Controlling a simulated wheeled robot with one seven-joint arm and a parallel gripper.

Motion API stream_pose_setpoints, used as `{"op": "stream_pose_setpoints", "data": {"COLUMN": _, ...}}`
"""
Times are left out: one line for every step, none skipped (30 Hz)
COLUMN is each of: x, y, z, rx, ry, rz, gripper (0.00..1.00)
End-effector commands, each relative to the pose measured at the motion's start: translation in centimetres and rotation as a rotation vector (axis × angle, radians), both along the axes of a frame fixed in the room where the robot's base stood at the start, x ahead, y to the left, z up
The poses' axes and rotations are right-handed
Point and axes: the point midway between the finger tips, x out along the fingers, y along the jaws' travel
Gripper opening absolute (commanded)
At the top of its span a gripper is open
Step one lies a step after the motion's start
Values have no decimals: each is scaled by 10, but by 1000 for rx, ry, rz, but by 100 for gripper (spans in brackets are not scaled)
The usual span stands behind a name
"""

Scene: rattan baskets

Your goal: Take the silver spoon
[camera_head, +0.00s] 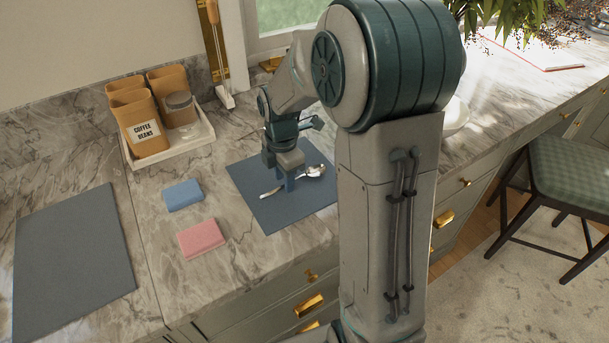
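The silver spoon (316,171) lies on the dark grey mat (270,216) on the marble counter. Its bowl is toward the right and its handle end (270,193) is toward the lower left. My gripper (288,186) points down over the middle of the spoon, with its fingers at the handle. The fingers hide part of the handle. I cannot tell whether they are closed on it or only around it.
A blue sponge (183,195) and a pink sponge (201,238) lie left of the mat. A white tray (196,142) with brown canisters and a glass jar stands behind. Another grey mat (70,262) lies far left. A white dish (456,116) is partly hidden behind my arm.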

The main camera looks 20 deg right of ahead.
Motion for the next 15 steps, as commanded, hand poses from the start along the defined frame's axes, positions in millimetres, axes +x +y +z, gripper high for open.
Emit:
{"op": "stream_pose_setpoints", "data": {"x": 0, "y": 0, "z": -4, "rx": 0, "ry": 2, "rz": 0, "gripper": 34}}
{"op": "stream_pose_setpoints", "data": {"x": 0, "y": 0, "z": -6, "rx": 0, "ry": 1, "rz": 0, "gripper": 34}}
{"op": "stream_pose_setpoints", "data": {"x": 0, "y": 0, "z": -7, "rx": -1, "ry": 0, "rz": 0, "gripper": 34}}
{"op": "stream_pose_setpoints", "data": {"x": 0, "y": 0, "z": -8, "rx": -1, "ry": -1, "rz": 0, "gripper": 34}}
{"op": "stream_pose_setpoints", "data": {"x": 0, "y": 0, "z": -8, "rx": -1, "ry": -1, "rz": 0, "gripper": 34}}
{"op": "stream_pose_setpoints", "data": {"x": 0, "y": 0, "z": -8, "rx": -1, "ry": -1, "rz": 0, "gripper": 34}}
{"op": "stream_pose_setpoints", "data": {"x": 0, "y": 0, "z": -8, "rx": -1, "ry": -1, "rz": 0, "gripper": 34}}
{"op": "stream_pose_setpoints", "data": {"x": 0, "y": 0, "z": -8, "rx": -1, "ry": -1, "rz": 0, "gripper": 34}}
{"op": "stream_pose_setpoints", "data": {"x": 0, "y": 0, "z": -8, "rx": -1, "ry": -1, "rz": 0, "gripper": 34}}
{"op": "stream_pose_setpoints", "data": {"x": 0, "y": 0, "z": -8, "rx": -1, "ry": -1, "rz": 0, "gripper": 34}}
{"op": "stream_pose_setpoints", "data": {"x": 0, "y": 0, "z": -8, "rx": -1, "ry": -1, "rz": 0, "gripper": 34}}
{"op": "stream_pose_setpoints", "data": {"x": 0, "y": 0, "z": -8, "rx": -1, "ry": -1, "rz": 0, "gripper": 34}}
{"op": "stream_pose_setpoints", "data": {"x": 0, "y": 0, "z": -8, "rx": -1, "ry": -1, "rz": 0, "gripper": 34}}
{"op": "stream_pose_setpoints", "data": {"x": 0, "y": 0, "z": -8, "rx": -1, "ry": -1, "rz": 0, "gripper": 34}}
{"op": "stream_pose_setpoints", "data": {"x": 0, "y": 0, "z": -8, "rx": -1, "ry": -1, "rz": -1, "gripper": 34}}
